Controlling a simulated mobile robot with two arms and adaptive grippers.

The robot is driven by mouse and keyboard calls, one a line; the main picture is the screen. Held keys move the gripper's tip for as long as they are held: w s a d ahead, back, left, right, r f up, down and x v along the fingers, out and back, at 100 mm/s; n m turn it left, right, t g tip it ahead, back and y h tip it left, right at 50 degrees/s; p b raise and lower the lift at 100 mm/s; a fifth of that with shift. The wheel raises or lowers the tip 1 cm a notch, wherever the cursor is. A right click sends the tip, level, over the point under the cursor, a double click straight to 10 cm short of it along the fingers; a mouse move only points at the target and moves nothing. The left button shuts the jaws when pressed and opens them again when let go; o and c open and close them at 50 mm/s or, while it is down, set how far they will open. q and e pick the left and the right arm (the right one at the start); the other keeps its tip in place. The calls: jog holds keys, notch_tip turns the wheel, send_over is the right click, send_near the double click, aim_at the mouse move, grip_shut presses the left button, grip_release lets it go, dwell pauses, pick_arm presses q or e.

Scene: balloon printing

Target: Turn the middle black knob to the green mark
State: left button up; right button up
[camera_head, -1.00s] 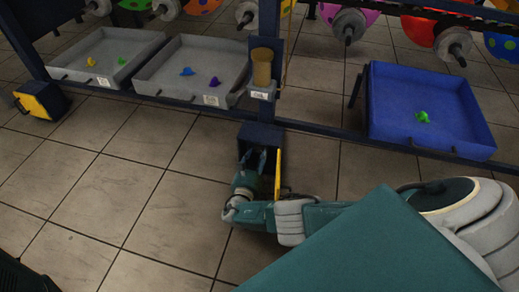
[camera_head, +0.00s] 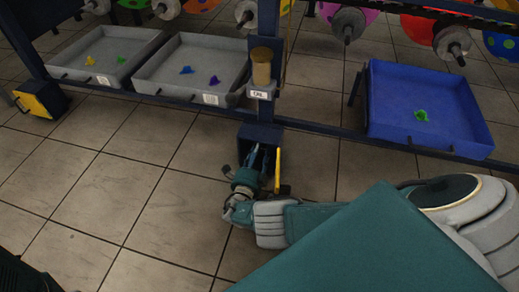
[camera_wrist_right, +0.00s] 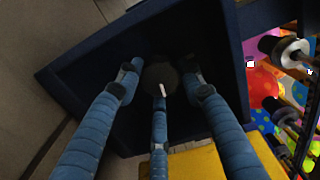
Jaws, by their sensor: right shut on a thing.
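The black knob (camera_wrist_right: 159,78) with a white pointer line sits on the dark blue box panel (camera_wrist_right: 95,85) in the right wrist view. My right gripper (camera_wrist_right: 160,86) has its three blue fingers closed around the knob. In the head view my right gripper (camera_head: 262,170) reaches into the front of the dark blue box (camera_head: 262,134) at the foot of the post, hiding the knob there. I see no green mark in either view; fingers cover part of the panel. My left gripper is not in view.
A yellow panel (camera_head: 278,170) stands at the box's right side. Grey trays (camera_head: 160,84) are at the left and a blue bin (camera_head: 385,118) at the right, each with small coloured pieces. A canister (camera_head: 262,66) is on the post. The tiled floor in front is mostly clear.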

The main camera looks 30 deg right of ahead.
jog(key=shift+s+d+f+n, duration=0.1)
jog(key=shift+s+d+n, duration=0.3)
jog(key=shift+n, duration=0.1)
dwell(0.3)
jog(key=o, duration=1.1)
jog(key=shift+w+a, duration=0.1)
jog(key=shift+w+a+n, duration=0.15)
jog(key=shift+n, duration=0.15)
